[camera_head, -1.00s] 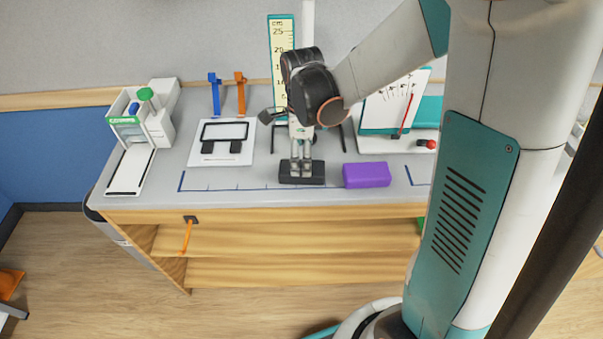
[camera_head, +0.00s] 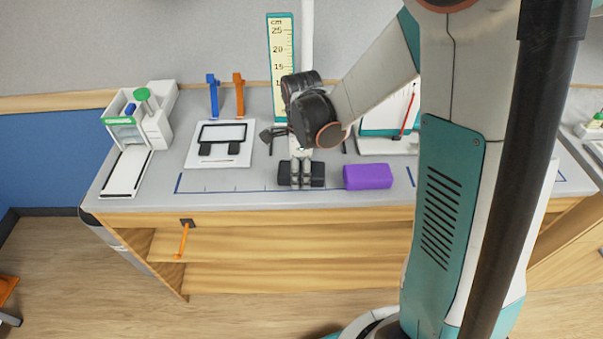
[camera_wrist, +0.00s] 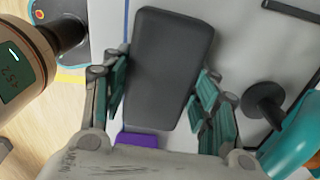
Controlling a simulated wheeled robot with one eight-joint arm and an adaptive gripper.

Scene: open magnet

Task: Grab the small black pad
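The small black pad (camera_head: 318,175) lies near the front edge of the grey worktop in the head view. My gripper (camera_head: 301,182) is pointed down at it, with the fingers covering the middle of the pad in that view. In the wrist view the pad (camera_wrist: 172,60) is a dark rounded block between the two teal-lined fingers of my gripper (camera_wrist: 162,85). The fingers stand apart, one along each long side, with a narrow gap visible on the right. Whether the left finger touches cannot be told.
A purple block (camera_head: 368,176) sits close to the right of the pad. A white board (camera_head: 220,158) with dark pieces lies to the left. A tall ruler (camera_head: 281,60) stands behind, and a white-green dispenser (camera_head: 127,145) is at far left.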

